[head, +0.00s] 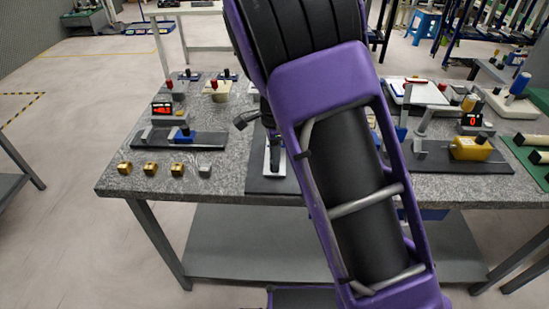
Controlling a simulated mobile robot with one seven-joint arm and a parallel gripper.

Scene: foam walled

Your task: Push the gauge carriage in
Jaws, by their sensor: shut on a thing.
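A gauge fixture on the left of the stone-topped table has a dark base (205,140), a lit red display (161,108) and a blue-and-grey carriage (182,135). A second one on the right has a display (472,120) showing a red 0, and a yellow block (470,149) on its dark base. Between them, a dark plate (262,185) with an upright pale piece is partly covered by my arm. I cannot tell which carriage the task means. My purple and black arm crosses the middle of the head view and hides its own end, so my gripper does not show.
Several small brass blocks (150,169) and a grey one (205,171) lie along the table's front left. Red-knobbed pieces (212,86) stand at the back left. A white tray (420,92) is at the back right. A green rack (530,155) stands at the right edge.

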